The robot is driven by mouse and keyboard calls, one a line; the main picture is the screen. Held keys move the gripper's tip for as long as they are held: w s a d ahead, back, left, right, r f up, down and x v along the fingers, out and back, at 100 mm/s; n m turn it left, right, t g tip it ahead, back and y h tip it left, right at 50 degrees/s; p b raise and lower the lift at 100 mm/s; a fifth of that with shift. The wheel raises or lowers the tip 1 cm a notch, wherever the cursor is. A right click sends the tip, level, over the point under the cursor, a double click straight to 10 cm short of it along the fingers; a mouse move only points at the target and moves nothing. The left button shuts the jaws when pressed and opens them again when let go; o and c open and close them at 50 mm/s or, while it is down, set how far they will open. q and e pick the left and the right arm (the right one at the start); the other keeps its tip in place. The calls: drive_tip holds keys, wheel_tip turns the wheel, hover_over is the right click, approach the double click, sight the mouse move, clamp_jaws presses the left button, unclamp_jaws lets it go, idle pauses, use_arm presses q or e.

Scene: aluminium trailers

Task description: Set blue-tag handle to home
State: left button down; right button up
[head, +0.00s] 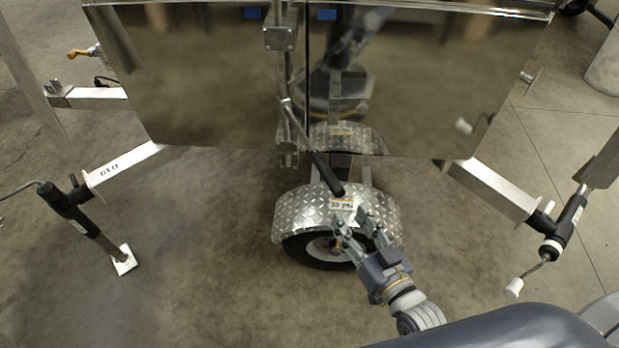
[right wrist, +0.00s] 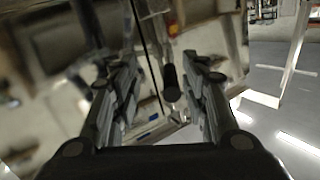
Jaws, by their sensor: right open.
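A lever handle with a black grip (head: 328,174) hangs on the trailer's shiny door front, tilted down and to the right from its bracket at the door seam. Two small blue tags (head: 252,13) (head: 326,14) show at the top of the doors; I cannot see a blue tag on the lever itself. My right gripper (head: 346,217) is open and empty, just below the grip's end. In the right wrist view the grip (right wrist: 172,82) shows end-on between the open fingers (right wrist: 158,70); contact cannot be told. My left gripper is out of view.
A diamond-plate fender (head: 290,212) over a wheel stands behind my right gripper. A jack leg (head: 90,225) is at the left and a crank jack (head: 566,228) at the right, both on white arms. The mirror-like doors show reflections.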

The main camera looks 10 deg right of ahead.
sight(328, 175)
drive_tip(key=shift+t+y, duration=0.3)
drive_tip(key=shift+t, duration=0.4)
drive_tip(key=w+a+r, duration=0.1)
drive_tip(key=w, duration=0.2)
drive_tip(key=w+a+r, duration=0.1)
drive_tip(key=w, duration=0.3)
drive_tip(key=w+a+r+b, duration=0.1)
drive_tip(key=w+r, duration=0.1)
drive_tip(key=w, duration=0.2)
drive_tip(key=shift+w, duration=0.15)
clamp_jaws()
